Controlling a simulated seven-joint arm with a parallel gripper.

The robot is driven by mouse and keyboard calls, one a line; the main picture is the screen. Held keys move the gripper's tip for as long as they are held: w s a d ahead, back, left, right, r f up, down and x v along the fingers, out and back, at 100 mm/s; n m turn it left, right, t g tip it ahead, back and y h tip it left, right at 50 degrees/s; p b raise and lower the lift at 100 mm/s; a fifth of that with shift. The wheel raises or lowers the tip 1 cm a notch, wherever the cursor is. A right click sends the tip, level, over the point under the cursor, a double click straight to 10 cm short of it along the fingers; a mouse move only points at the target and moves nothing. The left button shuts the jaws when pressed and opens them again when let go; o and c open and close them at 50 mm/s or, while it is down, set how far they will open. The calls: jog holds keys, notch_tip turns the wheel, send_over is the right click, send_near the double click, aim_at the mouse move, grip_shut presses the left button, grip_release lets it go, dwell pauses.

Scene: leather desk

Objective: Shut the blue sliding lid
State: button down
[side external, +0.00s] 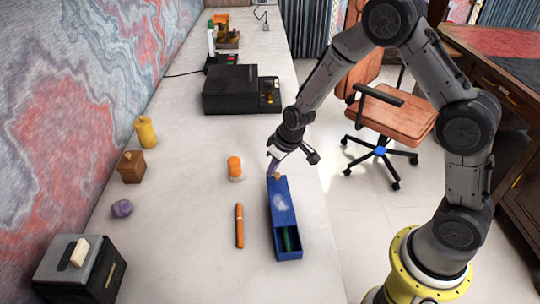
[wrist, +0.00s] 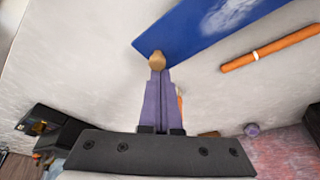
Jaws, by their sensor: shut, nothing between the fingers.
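The blue box (side external: 298,254) stands on the desk with its long side running away from the camera. Its blue sliding lid (side external: 280,189), with a pale cloudy patch, covers the far and middle parts. The near end is open, and a green thing (side external: 287,239) shows inside. A small wooden knob (side external: 278,176) is at the lid's far end. My gripper (side external: 271,172) is shut and empty at that far end, by the knob. In the wrist view the purple fingertips (wrist: 158,72) are right at the knob (wrist: 157,60), over the lid's edge (wrist: 185,38); contact is hard to tell.
An orange marker (side external: 239,226) lies left of the box, and an orange-capped bottle (side external: 235,168) stands farther back. A wooden block (side external: 131,167), a yellow cylinder (side external: 146,131) and a purple lump (side external: 122,208) are by the wall. A black device (side external: 231,90) stands behind. The desk's right edge is close.

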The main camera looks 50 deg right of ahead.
aim_at(272, 195)
jog(key=shift+s+a, duration=1.2)
jog(key=shift+s, duration=0.25)
jog(key=shift+s+a, duration=1.15)
jog(key=shift+s, duration=0.25)
